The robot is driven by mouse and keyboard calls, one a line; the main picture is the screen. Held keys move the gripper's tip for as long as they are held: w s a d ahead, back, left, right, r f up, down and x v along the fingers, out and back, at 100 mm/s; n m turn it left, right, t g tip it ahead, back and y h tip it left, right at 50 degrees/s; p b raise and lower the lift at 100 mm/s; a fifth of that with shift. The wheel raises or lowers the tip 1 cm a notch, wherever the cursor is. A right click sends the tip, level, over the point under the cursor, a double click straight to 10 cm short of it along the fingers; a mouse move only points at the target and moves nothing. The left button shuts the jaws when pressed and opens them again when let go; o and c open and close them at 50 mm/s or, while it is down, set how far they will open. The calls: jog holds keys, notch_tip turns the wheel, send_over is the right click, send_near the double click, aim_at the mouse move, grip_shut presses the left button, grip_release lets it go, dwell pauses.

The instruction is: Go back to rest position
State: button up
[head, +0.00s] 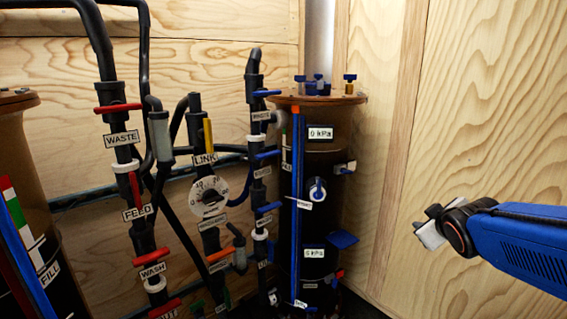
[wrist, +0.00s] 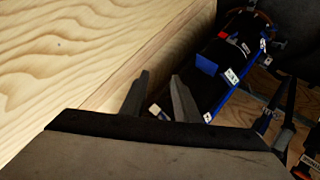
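My gripper (head: 429,228) is at the right of the head view, at the end of my blue arm, in front of the plywood wall and apart from the piping. In the wrist view its two grey fingers (wrist: 160,98) stand apart with a gap between them and nothing held. The tall dark filter column (head: 322,222) stands left of my gripper in the head view, with blue handles and 0 kPa displays. The column also shows tilted at the upper right of the wrist view (wrist: 208,85), beyond the fingertips.
Black pipes with red, blue and yellow valve handles and labels such as WASTE (head: 121,139) and FEED (head: 135,213) fill the left and middle. A round dial (head: 209,197) sits among them. Another column (head: 22,150) is at the left edge. The plywood wall (head: 490,110) bounds the right.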

jog(key=s+a+f+m+g, duration=0.2)
jog(key=s+a, duration=0.1)
jog(key=s, duration=0.5)
jog(key=s+a+f+m+g+y, duration=0.1)
jog(key=s+a+f+m+g, duration=0.1)
jog(key=s, duration=0.6)
jog(key=s+a+f+m+g+y, duration=0.1)
jog(key=s+a+f+m+g, duration=0.1)
jog(key=s, duration=0.7)
notch_tip(320, 180, down, 2)
jog(key=shift+a+f+g, duration=0.1)
jog(key=shift+a+g, duration=0.4)
jog(key=shift+a, duration=0.45)
jog(key=shift+o, duration=0.6)
